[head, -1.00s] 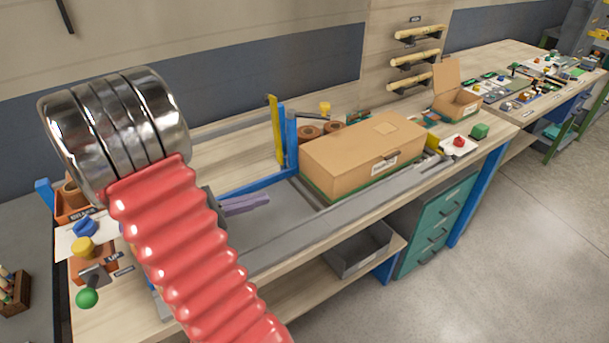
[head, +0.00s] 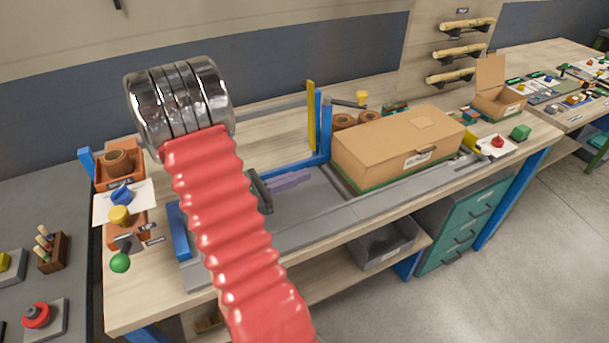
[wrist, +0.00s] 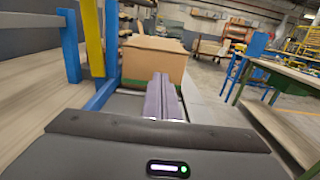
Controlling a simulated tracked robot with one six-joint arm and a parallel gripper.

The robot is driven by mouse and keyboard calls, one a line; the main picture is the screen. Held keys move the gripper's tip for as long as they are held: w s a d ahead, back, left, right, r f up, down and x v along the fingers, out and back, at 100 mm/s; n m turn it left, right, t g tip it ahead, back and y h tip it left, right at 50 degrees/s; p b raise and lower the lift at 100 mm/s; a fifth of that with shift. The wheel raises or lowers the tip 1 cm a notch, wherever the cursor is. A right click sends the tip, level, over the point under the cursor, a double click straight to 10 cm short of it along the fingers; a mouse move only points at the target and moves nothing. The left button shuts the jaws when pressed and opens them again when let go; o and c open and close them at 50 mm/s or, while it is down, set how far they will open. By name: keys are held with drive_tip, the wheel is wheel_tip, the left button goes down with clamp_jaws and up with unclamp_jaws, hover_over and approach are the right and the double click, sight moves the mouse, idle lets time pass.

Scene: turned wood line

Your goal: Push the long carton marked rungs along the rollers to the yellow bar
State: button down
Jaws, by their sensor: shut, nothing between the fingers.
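The long brown carton (head: 395,152) lies on the grey track (head: 310,210) along the bench, with a green strip under it. A small label is on its side, too small to read. It also shows in the wrist view (wrist: 152,64). A short yellow piece (head: 470,143) sits by the carton's far right end. A tall yellow upright (head: 311,115) stands behind the near end; it also shows in the wrist view (wrist: 91,38). My gripper (head: 308,173) has its purple fingers shut and empty, pointing at the carton's near end, apparently a little short of it. In the wrist view the fingertips (wrist: 161,76) overlap the carton.
Blue posts (head: 325,130) stand beside the carton's near end. Brown rolls (head: 343,121) lie behind the carton. My red-sleeved arm covers part of the bench's left.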

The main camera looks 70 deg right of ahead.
sight(350, 158)
drive_tip(key=x, duration=1.2)
drive_tip(key=shift+s+d, duration=0.2)
drive_tip(key=shift+s, duration=0.05)
drive_tip(key=shift+d, duration=0.1)
